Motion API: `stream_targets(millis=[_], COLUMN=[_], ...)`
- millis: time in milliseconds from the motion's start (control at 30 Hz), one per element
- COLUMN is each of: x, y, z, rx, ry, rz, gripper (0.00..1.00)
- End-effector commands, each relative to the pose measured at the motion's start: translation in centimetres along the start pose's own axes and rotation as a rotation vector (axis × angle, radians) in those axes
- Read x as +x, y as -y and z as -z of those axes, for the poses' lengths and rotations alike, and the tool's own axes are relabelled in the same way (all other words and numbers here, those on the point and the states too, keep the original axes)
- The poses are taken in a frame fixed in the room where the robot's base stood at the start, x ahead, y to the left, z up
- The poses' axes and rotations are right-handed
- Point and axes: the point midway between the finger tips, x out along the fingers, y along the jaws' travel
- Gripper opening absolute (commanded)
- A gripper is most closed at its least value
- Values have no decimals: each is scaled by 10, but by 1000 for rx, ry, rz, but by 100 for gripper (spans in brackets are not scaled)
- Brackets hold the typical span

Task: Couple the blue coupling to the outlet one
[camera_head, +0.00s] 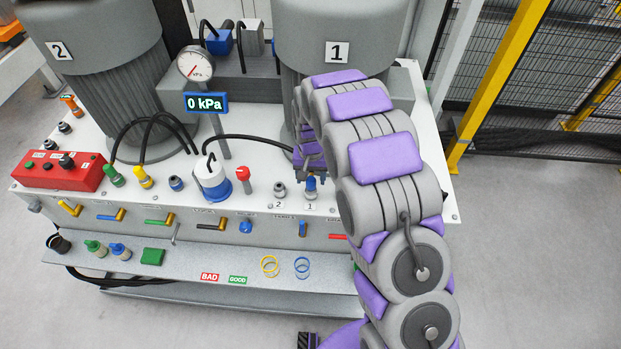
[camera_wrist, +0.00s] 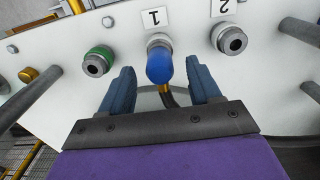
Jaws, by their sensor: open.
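The blue coupling (camera_wrist: 159,66) is at outlet 1 (camera_wrist: 158,41) in the wrist view, end on to the outlet's grey collar; whether it is locked cannot be told. A dark hose (camera_wrist: 169,97) shows beneath it. My gripper (camera_wrist: 161,68) is open, with one blue finger on each side of the coupling and gaps to both. In the head view the blue coupling (camera_head: 311,184) stands upright at the outlet labelled 1. My gripper there is mostly hidden by my arm. Outlet 2 (camera_wrist: 229,39) is a bare grey fitting beside it.
A green-ringed fitting (camera_wrist: 97,61) lies on the other side of outlet 1. A red-topped fitting (camera_head: 243,176) and a white-and-blue unit (camera_head: 211,180) stand left of the outlets. The gauge display (camera_head: 206,103) reads 0 kPa. The front shelf (camera_head: 190,281) holds loose couplings and rings.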

Motion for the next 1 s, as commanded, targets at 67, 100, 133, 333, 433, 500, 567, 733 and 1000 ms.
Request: stream_targets(millis=[67, 100, 133, 333, 433, 500, 567, 733, 1000], x=[-20, -29, -36, -81, -102, -116, -127, -146, -153], y=[0, 0, 0, 0, 0, 0, 1, 1, 1], z=[1, 1, 2, 2, 1, 1, 2, 2, 1], rx=[0, 0, 0, 0, 0, 1, 1, 0, 0], ry=[-3, -5, -7, -5, -3, -3, -5, -2, -1], rz=[1, 1, 2, 1, 0, 0, 1, 0, -1], gripper=[63, 63, 63, 63, 63, 63, 63, 63, 63])
